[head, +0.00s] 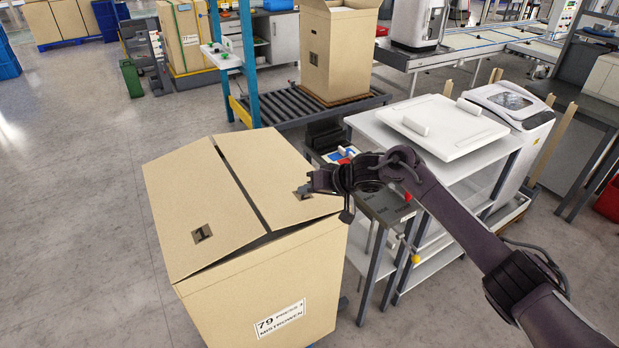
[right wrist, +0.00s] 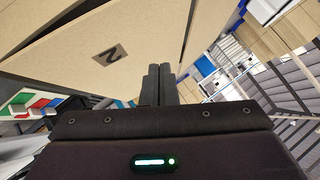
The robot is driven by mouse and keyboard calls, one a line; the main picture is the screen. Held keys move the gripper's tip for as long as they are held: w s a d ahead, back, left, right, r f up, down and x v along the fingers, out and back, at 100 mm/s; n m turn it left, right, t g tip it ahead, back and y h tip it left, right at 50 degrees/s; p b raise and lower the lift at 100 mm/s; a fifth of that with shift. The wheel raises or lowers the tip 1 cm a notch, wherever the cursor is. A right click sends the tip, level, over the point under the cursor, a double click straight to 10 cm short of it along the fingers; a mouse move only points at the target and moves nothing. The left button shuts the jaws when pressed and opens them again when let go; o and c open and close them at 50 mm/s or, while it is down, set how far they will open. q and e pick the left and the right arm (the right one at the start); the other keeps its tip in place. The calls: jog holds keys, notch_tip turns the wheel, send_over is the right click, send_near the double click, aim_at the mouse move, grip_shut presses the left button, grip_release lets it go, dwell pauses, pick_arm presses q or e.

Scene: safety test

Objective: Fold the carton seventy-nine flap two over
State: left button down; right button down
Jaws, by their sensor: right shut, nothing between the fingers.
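Carton seventy-nine (head: 265,295), a large tan box labelled "79", stands at the lower left in the head view. Flap one (head: 190,205), with a dark "1" mark, lies over the left of its top. Flap two (head: 265,165) lies over the right of the top. A narrow dark gap runs between the flaps, and another shows under their front edges. Flap two's "2" mark shows in the right wrist view (right wrist: 105,55). My right gripper (head: 308,186) is shut and empty at flap two's right edge; I cannot tell whether it touches. My left gripper is not in view.
A grey-white table (head: 450,147) with a white panel (head: 445,125) stands right of the carton, beneath my right arm. A roller conveyor (head: 290,112) bearing another tall carton (head: 338,55) is behind. Open floor (head: 80,200) lies to the left.

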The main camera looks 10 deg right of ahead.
jog(key=a+f, duration=0.1)
jog(key=f, duration=0.2)
jog(key=shift+s+a, duration=0.4)
jog(key=shift+s+a+f, duration=0.1)
jog(key=shift+a+f, duration=0.2)
jog(key=shift+f, duration=0.25)
jog(key=shift+s+a+f, duration=0.1)
jog(key=shift+a+f, duration=0.15)
jog(key=shift+f, duration=0.25)
